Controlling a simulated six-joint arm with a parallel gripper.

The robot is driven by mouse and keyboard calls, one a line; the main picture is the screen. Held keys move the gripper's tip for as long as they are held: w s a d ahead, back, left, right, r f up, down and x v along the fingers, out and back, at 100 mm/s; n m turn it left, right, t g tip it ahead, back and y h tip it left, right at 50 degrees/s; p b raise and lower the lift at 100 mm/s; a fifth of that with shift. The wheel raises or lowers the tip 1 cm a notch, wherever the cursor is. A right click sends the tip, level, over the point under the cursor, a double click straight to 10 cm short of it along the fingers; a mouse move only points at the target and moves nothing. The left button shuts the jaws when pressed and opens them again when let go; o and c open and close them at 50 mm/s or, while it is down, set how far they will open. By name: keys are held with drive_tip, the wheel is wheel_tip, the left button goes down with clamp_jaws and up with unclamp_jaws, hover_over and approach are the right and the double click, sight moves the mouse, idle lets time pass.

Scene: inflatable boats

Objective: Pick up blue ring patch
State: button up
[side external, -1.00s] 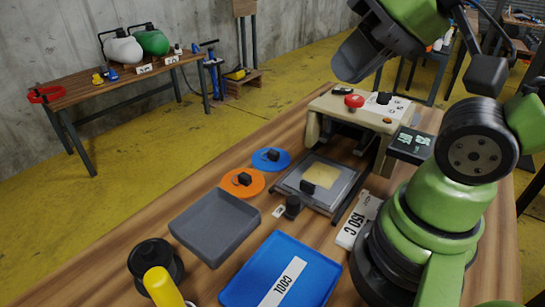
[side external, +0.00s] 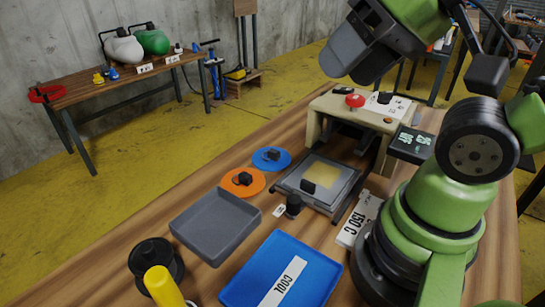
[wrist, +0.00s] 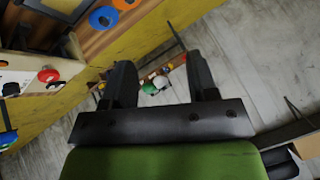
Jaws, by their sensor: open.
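The blue ring patch (side external: 271,160) lies flat on the wooden bench with a black knob at its centre. It lies beyond the orange ring patch (side external: 256,187). In the wrist view the blue ring patch (wrist: 98,24) is at the upper left, outside the space between the fingers. My gripper (side external: 338,58) is high above the bench at the top of the side external view, right of the blue ring patch and well apart from it. In the wrist view my gripper (wrist: 160,70) has its two dark fingers spread, with nothing between them.
A beige press (side external: 360,110) with a red button stands right of the rings. A plate with a pale yellow square (side external: 336,180) lies before it. A grey tray (side external: 215,227), a blue COOL tray (side external: 285,268) and a black roller with yellow handle (side external: 160,283) sit nearer.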

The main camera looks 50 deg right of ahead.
drive_tip(key=shift+w, duration=0.1)
drive_tip(key=n+g+h, duration=0.2)
drive_tip(key=n+g, duration=0.2)
drive_tip(key=g, duration=0.3)
hover_over(270, 149)
drive_tip(key=f, duration=2.5)
drive_tip(key=shift+s+a, duration=0.25)
drive_tip(key=f, duration=0.5)
drive_tip(key=shift+w+d+f, duration=0.25)
drive_tip(key=shift+w+f, duration=0.05)
drive_tip(key=shift+f, duration=0.05)
clamp_jaws()
